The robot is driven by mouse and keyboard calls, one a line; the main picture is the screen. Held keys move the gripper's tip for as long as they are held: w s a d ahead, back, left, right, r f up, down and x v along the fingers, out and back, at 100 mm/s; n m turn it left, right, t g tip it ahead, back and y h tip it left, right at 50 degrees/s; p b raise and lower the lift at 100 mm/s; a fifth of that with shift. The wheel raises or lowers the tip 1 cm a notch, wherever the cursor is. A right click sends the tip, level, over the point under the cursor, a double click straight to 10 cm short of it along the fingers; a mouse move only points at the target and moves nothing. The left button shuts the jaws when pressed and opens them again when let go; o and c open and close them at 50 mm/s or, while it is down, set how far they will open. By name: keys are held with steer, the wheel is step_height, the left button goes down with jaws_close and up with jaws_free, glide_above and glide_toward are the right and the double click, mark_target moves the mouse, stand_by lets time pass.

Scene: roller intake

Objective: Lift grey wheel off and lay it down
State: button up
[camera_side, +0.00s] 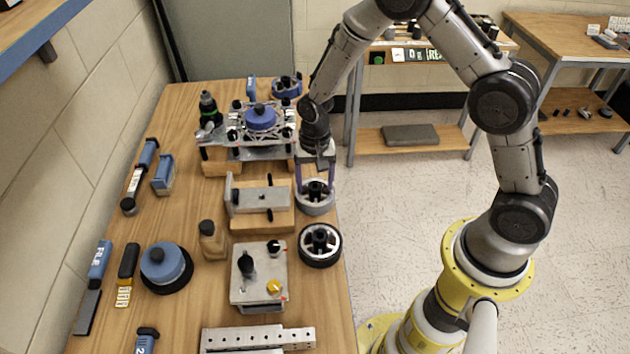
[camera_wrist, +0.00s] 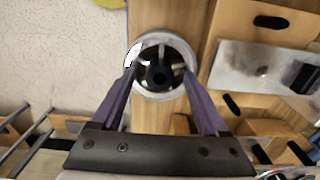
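The grey wheel (camera_side: 316,207) has a pale grey rim, spokes and a black hub. It sits near the right edge of the wooden table in the side view. In the wrist view the grey wheel (camera_wrist: 160,93) is seen from above, between the fingertips. My gripper (camera_side: 315,184) points down over it, its two purple fingers spread apart. In the wrist view the fingertips of my gripper (camera_wrist: 159,70) overlap opposite sides of the rim, with a gap to the hub. I see nothing clamped; whether the tips touch the wheel is unclear.
A black-tyred wheel (camera_side: 320,246) lies just in front of the grey one. A metal plate on a wooden block (camera_side: 262,199) stands close to its left. A grey box with knobs (camera_side: 258,286) is nearer the front. The table's right edge is close by.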

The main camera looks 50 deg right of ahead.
step_height(320, 180, up, 14)
stand_by(0.6)
stand_by(0.4)
steer(key=s+d+r+n+t, duration=0.15)
steer(key=s+r, duration=0.25)
steer(key=r, duration=0.4)
steer(key=s+r+m+t, duration=0.1)
steer(key=s+r+t, duration=0.25)
steer(key=r, duration=0.35)
steer(key=s+n, duration=0.8)
steer(key=s, duration=0.8)
steer(key=shift+s+d+f+t, duration=0.2)
steer(key=shift+d+f+t, duration=0.1)
steer(key=shift+f, duration=0.15)
